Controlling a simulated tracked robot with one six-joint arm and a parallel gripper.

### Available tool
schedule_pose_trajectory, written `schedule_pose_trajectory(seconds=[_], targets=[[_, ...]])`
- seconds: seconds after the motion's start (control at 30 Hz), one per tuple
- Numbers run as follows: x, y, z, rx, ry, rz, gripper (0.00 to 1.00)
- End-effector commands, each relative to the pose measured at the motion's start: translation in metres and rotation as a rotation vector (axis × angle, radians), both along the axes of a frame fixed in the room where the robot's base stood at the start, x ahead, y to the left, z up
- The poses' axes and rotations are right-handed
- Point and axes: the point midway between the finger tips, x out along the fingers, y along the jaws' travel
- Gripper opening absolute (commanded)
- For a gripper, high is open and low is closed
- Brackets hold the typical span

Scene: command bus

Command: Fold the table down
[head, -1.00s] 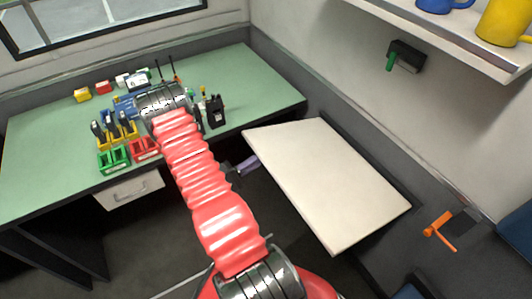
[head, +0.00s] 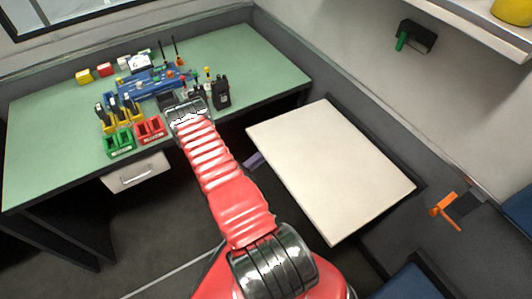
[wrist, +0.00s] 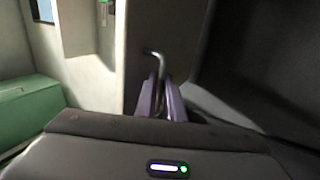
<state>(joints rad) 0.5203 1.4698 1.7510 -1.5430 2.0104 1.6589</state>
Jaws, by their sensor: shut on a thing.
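The white fold-down table (head: 330,170) stands out from the wall at the right of the desk in the head view, its top spread out and roughly level. My gripper (head: 253,160) shows there only as a bit of purple finger beside and below the table's left edge; my red arm hides the rest. In the wrist view, my gripper's purple fingers (wrist: 161,98) are shut around a thin bent metal rod (wrist: 155,58). The rod's bent top rises above the fingers; its lower part is hidden. I cannot tell what it is fixed to.
The green desk (head: 60,120) at the left carries bins, tools and a black radio (head: 221,90). An orange crank (head: 443,205) and a green-handled black box (head: 414,38) are on the right wall. A shelf (head: 470,22) overhangs there. Blue seats (head: 418,284) are at lower right.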

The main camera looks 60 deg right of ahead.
Motion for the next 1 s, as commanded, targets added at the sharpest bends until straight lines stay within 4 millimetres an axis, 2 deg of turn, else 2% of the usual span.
schedule_pose_trajectory(seconds=[0.33, 0.37, 0.63, 1.0], targets=[[0.0040, 0.0017, 0.0015, -0.004, 0.003, 0.008, 0.00], [0.0042, 0.0016, 0.0016, -0.004, 0.003, 0.008, 0.09], [0.0041, 0.0007, 0.0015, -0.004, -0.001, 0.008, 0.27], [0.0064, 0.0040, -0.0003, -0.005, -0.001, 0.009, 0.27]])
